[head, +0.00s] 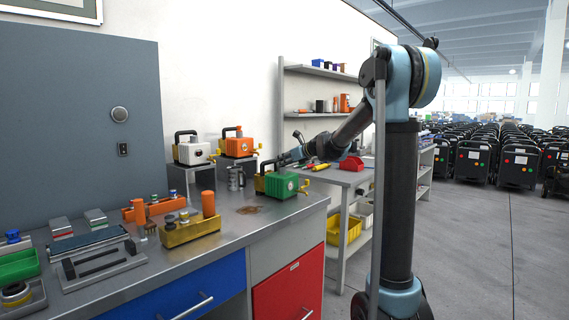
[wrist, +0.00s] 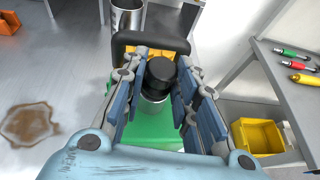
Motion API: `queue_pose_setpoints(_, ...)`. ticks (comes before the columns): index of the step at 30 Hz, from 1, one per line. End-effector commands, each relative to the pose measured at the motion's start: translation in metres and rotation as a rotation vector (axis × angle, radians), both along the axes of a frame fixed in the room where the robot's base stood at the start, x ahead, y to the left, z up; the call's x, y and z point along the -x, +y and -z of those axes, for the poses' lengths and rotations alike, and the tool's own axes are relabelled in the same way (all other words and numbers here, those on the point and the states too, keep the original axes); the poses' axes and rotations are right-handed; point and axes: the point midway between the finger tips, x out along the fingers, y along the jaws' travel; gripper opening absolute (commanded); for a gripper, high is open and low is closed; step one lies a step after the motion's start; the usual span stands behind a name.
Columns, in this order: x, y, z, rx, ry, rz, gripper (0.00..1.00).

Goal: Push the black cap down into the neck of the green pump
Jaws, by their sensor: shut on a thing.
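The green pump (head: 281,186) stands near the right end of the grey workbench, with a black handle and yellow fittings. In the wrist view its green body (wrist: 150,134) lies below my gripper (wrist: 162,68). The black cap (wrist: 161,73) is between my two fingers, which are shut on it. The silver neck (wrist: 153,106) shows right beside the cap; I cannot tell whether the cap touches it or sits in it. In the head view my gripper (head: 282,160) is just above the pump, and the cap is too small to make out.
A white pump (head: 194,152) and an orange pump (head: 239,146) stand on grey blocks behind. A metal cup (wrist: 127,17) is close to the black handle. A yellow holder (head: 190,232) stands on the left. A yellow bin (wrist: 257,136) is below, on the right.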

Motion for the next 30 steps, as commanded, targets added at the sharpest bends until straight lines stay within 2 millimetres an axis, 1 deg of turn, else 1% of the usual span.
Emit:
queue_pose_setpoints(6,0.0,0.0,0.001,0.001,0.0,-0.001,0.11)
queue_pose_setpoints(7,0.001,0.0,0.001,0.001,0.0,-0.001,0.3)
queue_pose_setpoints(8,0.001,0.0,0.001,0.001,0.0,-0.001,0.36)
queue_pose_setpoints(9,0.001,0.0,0.001,0.002,0.001,-0.001,0.45)
queue_pose_setpoints(10,0.001,0.0,0.001,0.002,0.001,-0.001,0.51)
queue_pose_setpoints(20,0.001,0.0,0.001,0.001,0.0,-0.001,0.51)
queue_pose_setpoints(23,0.003,-0.003,-0.001,0.001,0.0,-0.001,0.51)
queue_pose_setpoints(26,0.009,-0.009,-0.005,0.002,0.001,-0.001,0.51)
queue_pose_setpoints(30,0.022,-0.023,-0.013,0.0,0.001,0.001,0.51)
